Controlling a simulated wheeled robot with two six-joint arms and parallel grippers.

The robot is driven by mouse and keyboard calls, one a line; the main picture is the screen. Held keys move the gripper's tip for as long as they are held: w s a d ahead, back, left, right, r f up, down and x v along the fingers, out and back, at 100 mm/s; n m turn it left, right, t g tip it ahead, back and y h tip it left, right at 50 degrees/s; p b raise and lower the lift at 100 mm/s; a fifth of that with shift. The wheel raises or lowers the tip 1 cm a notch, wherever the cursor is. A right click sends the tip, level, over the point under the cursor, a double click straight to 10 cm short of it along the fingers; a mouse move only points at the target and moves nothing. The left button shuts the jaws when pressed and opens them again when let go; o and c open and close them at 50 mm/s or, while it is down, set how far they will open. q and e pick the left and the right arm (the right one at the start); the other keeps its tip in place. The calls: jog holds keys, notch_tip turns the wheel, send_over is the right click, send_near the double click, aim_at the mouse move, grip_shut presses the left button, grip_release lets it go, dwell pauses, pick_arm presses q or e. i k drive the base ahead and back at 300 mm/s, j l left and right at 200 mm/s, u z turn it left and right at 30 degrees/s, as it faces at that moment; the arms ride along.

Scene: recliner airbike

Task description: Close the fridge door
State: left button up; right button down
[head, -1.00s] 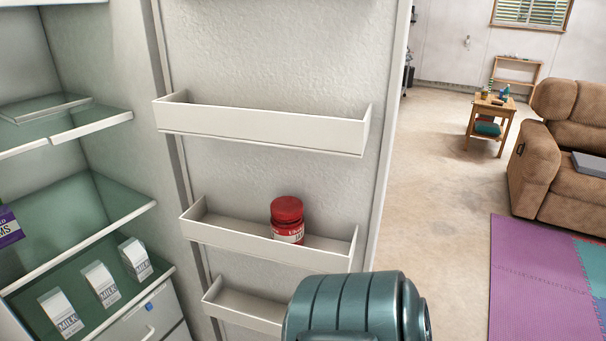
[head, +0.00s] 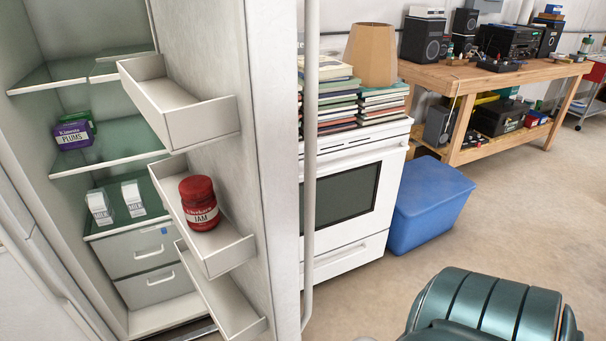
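The fridge door (head: 262,120) stands open in the head view, seen nearly edge-on, with its shelved inner side facing left. A long pale handle (head: 309,150) runs down its outer side. A red jam jar (head: 200,203) stands in the middle door shelf. The fridge interior (head: 28,130) shows at the left with glass shelves, a purple plums box (head: 72,136), milk cartons (head: 132,198) and grey drawers. Neither gripper is in view.
A white stove (head: 340,259) with books (head: 325,97) and a lampshade (head: 371,55) on top stands behind the door. A blue bin (head: 432,205) and a wooden workbench (head: 470,77) with stereo gear are to its right.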

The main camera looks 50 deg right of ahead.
aim_at(218, 90)
jog(key=l+u, duration=0.1)
jog(key=l, duration=0.7)
jog(key=k+l, duration=0.1)
jog(key=l, duration=0.7)
jog(key=k+l+u, duration=0.15)
jog(key=l, duration=0.7)
jog(key=i, duration=0.05)
